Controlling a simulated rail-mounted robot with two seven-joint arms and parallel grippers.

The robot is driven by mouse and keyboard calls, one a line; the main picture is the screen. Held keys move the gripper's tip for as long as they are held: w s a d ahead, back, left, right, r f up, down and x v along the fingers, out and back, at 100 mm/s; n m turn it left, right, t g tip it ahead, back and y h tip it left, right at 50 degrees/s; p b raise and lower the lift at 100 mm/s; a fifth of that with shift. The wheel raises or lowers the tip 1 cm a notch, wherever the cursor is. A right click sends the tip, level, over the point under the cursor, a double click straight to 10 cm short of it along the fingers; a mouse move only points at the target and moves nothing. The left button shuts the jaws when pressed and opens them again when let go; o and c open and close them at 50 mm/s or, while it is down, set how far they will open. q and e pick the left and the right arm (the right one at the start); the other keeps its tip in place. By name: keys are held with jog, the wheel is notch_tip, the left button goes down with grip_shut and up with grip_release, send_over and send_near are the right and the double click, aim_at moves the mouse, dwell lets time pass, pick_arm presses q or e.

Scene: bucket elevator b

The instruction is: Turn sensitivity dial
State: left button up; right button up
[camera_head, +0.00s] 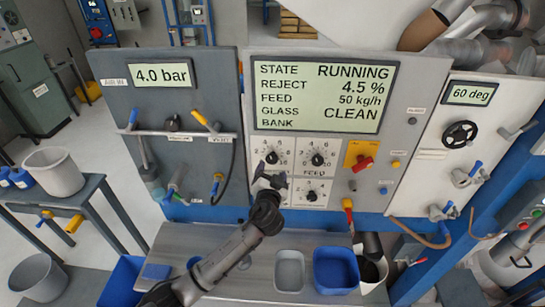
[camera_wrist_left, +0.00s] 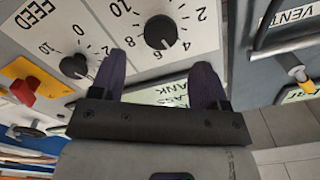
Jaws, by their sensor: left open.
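The grey panel carries several black dials on white scale plates. In the head view, one dial (camera_head: 272,157) is at the upper left, the FEED dial (camera_head: 317,159) is beside it, and another dial (camera_head: 312,195) is below. I cannot read which is labelled sensitivity. My left gripper (camera_head: 271,178) is open and empty, just below the upper-left dial. In the left wrist view that dial (camera_wrist_left: 160,32) lies just beyond the two fingertips (camera_wrist_left: 158,68), apart from them. The FEED dial (camera_wrist_left: 73,65) is to its left. My right gripper is not in view.
A display (camera_head: 320,95) reads RUNNING, 4.5 % reject, CLEAN. A red handle on a yellow plate (camera_head: 362,160) is right of the dials. Blue bin (camera_head: 335,270) and grey bin (camera_head: 289,270) sit on the bench below.

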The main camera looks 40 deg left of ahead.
aim_at(273, 160)
pick_arm(q)
jog(key=shift+p+x, duration=0.4)
jog(key=shift+x, duration=3.15)
jog(key=shift+c, duration=0.4)
jog(key=c, duration=0.8)
jog(key=shift+m, duration=0.3)
jog(key=m, duration=0.2)
jog(key=shift+m, duration=0.4)
jog(key=shift+d+f+m+p, duration=0.1)
jog(key=shift+m+p, duration=0.5)
jog(key=shift+m, duration=1.6)
